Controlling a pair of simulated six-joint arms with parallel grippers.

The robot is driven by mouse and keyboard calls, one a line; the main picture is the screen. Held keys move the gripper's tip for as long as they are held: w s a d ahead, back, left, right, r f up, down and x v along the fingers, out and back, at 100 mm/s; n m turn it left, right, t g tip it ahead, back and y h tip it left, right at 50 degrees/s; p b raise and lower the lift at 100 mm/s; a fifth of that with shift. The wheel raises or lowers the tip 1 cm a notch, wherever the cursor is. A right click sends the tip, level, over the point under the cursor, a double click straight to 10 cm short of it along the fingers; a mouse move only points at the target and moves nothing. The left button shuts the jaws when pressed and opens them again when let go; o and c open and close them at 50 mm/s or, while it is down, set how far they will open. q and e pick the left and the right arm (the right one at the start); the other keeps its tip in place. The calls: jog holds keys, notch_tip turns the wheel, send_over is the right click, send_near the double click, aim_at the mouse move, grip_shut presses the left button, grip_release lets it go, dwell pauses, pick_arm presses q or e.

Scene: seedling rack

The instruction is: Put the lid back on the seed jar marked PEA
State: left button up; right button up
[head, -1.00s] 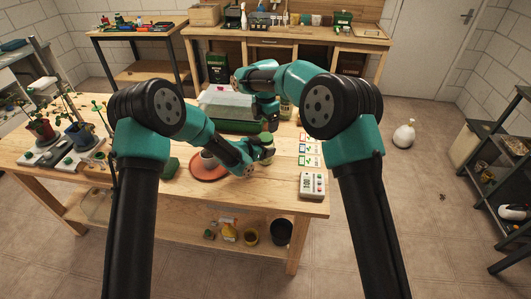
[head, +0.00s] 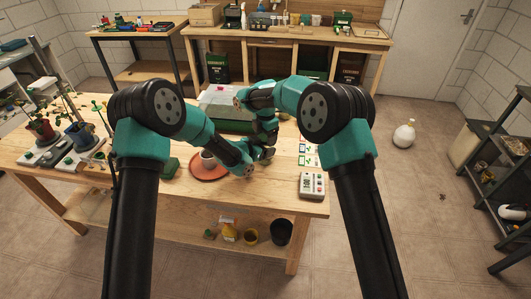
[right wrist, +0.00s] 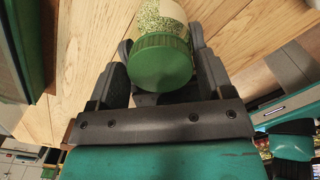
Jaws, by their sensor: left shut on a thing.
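A clear jar (right wrist: 158,13) of small green seeds with a pale label shows in the right wrist view; I cannot read the label. Its ribbed green lid (right wrist: 162,62) sits at the near end of the jar, in line with it; I cannot tell whether it is screwed down. My right gripper (right wrist: 161,46) has its fingers on either side of the lid; whether they press on it is unclear. In the head view my left gripper (head: 262,155) is shut on the jar, low over the bench, and my right gripper (head: 267,143) is just above. The arms mostly hide the jar there.
A terracotta saucer (head: 209,178) with a pale cup (head: 208,159) is left of the grippers. A covered green tray (head: 222,99) stands behind. Seed cards (head: 309,152) and a white keypad device (head: 312,185) lie to the right. The front bench edge is clear.

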jog(key=c, duration=0.7)
jog(key=shift+m, duration=0.9)
jog(key=o, duration=1.1)
jog(key=shift+c, duration=0.2)
jog(key=shift+r, duration=0.1)
notch_tip(320, 180, up, 12)
pick_arm(q)
jog(key=o, duration=1.7)
jog(key=shift+o, duration=0.2)
jog(key=shift+a, duration=0.1)
